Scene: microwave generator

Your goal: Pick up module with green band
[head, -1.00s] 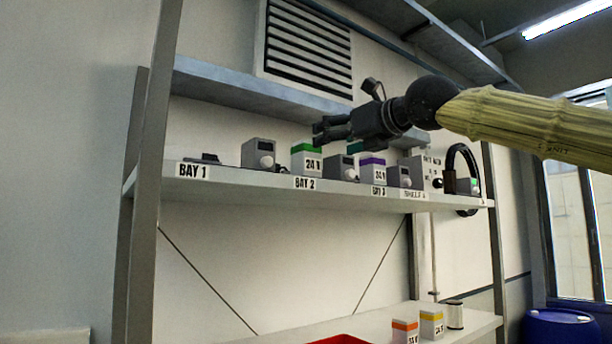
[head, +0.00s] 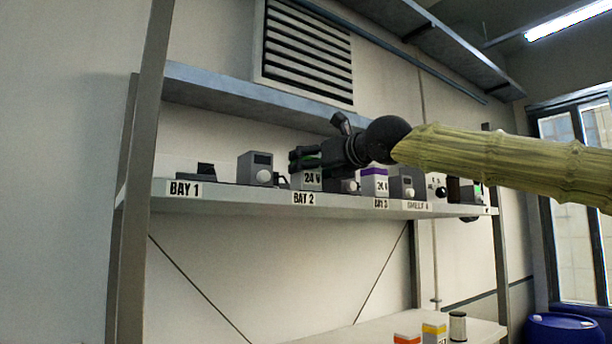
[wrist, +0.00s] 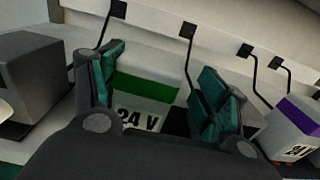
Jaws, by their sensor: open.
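The module with the green band (head: 311,180) is a white block marked "24 V" on the shelf at the BAY 2 label. In the wrist view the green-banded module (wrist: 145,97) stands between the two fingers of my gripper (wrist: 160,90). The fingers, with green pads, are spread on either side of it. In the head view my gripper (head: 303,163) is in front of the module's upper part and hides much of the band. The jaws are open, and I cannot tell whether a finger touches the module.
A grey box with a knob (head: 257,169) stands left of the module. A purple-banded module (head: 375,182) stands to the right at BAY 3, with grey boxes near it. Black hooks (wrist: 187,32) rise behind. The upper shelf (head: 250,96) is above my gripper.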

